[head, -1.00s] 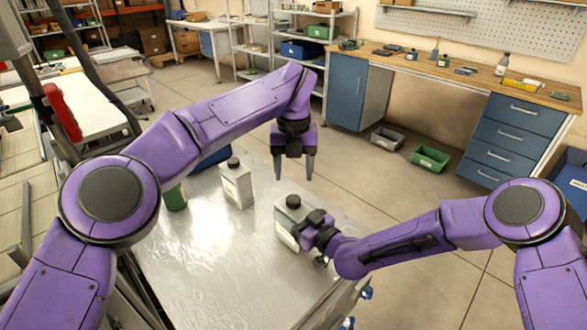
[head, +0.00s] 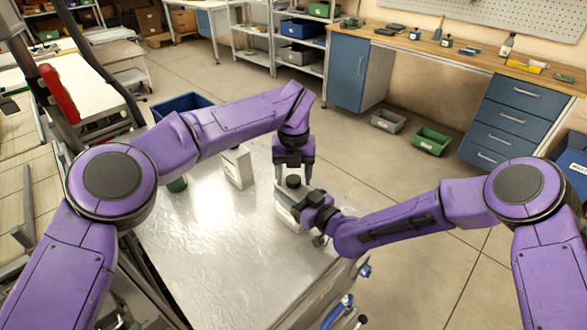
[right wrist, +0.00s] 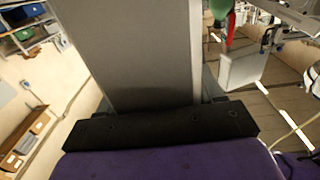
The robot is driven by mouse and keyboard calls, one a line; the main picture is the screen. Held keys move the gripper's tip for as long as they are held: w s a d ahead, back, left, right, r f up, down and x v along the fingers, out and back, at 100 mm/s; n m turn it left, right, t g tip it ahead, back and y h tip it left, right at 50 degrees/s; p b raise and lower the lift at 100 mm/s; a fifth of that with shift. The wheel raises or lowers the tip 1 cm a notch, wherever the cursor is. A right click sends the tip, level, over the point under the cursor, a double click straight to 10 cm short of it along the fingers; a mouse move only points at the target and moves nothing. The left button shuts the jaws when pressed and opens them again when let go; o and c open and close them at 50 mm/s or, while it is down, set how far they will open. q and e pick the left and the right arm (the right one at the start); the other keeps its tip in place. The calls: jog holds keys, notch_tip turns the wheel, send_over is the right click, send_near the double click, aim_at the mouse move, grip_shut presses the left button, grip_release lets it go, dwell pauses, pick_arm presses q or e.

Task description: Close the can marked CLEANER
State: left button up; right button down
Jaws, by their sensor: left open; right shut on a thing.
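A pale metal can (head: 285,212) with a black cap (head: 293,182) stands near the right side of the metal table (head: 205,255). Its marking cannot be read. My right gripper (head: 312,212) is shut on the can's body from the right; in the right wrist view the can's grey wall (right wrist: 135,50) fills the space between the fingers. My left gripper (head: 293,176) is open, pointing down over the cap, with a finger on each side. I cannot tell whether the fingers touch the cap. A second pale can (head: 238,170) stands to the left, its top hidden by my left arm.
A green container (head: 177,184) stands left of the second can, partly hidden by my left arm. A blue bin (head: 180,104) is beyond the arm. The table's front middle is clear. Grey (head: 387,121) and green (head: 431,141) bins sit on the floor beyond.

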pick_arm(q)
jog(key=c, duration=1.1)
jog(key=o, duration=1.2)
jog(key=shift+o, duration=0.2)
jog(key=shift+r, duration=0.1)
pick_arm(e)
jog(key=shift+c, duration=0.4)
grip_release()
pick_arm(q)
notch_tip(320, 180, up, 12)
